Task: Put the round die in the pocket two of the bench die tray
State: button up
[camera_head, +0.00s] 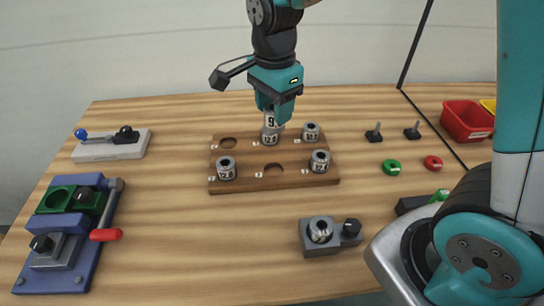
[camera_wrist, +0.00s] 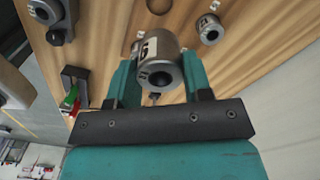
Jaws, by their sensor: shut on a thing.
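My gripper (camera_head: 274,108) is shut on a grey steel round die with a dark bore and a white label (camera_wrist: 165,68), held over the back middle of the tray. In the head view, the die (camera_head: 271,119) shows a label starting with 9. Directly below it is grey metal with a second label; I cannot tell whether this is another die or whether they touch. The wooden bench die tray (camera_head: 247,183) has empty pockets at back left (camera_head: 228,143) and front middle (camera_head: 273,168). Dies stand at front left (camera_head: 226,169), front right (camera_head: 320,161) and back right (camera_head: 310,133). The pocket numbers are too small to read.
A grey block with a die and black knob (camera_head: 320,235) stands in front of the tray. A blue fixture (camera_head: 62,245) with a red handle and a lever device (camera_head: 112,144) are at left. Green (camera_head: 391,167) and red (camera_head: 433,162) rings and a red bin (camera_head: 466,121) are at right.

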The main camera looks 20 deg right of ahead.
notch_tip(320, 180, down, 14)
jog(key=shift+f, duration=0.1)
dwell(0.5)
jog(key=o, duration=1.3)
jog(key=shift+f, duration=0.1)
jog(key=shift+c, duration=0.2)
notch_tip(320, 180, up, 12)
jog(key=shift+f, duration=0.15)
jog(key=shift+s+r, duration=0.15)
jog(key=shift+r, duration=0.2)
jog(key=s+a+r+n+y, duration=0.2)
jog(key=s+r+n, duration=0.2)
jog(key=s+n, duration=0.5)
jog(key=s+a+r+n+y, duration=0.2)
jog(key=s+r+n, duration=0.3)
jog(key=s+n, duration=0.4)
jog(key=n, duration=0.4)
jog(key=shift+s+a, duration=0.2)
jog(key=shift+a, duration=0.15)
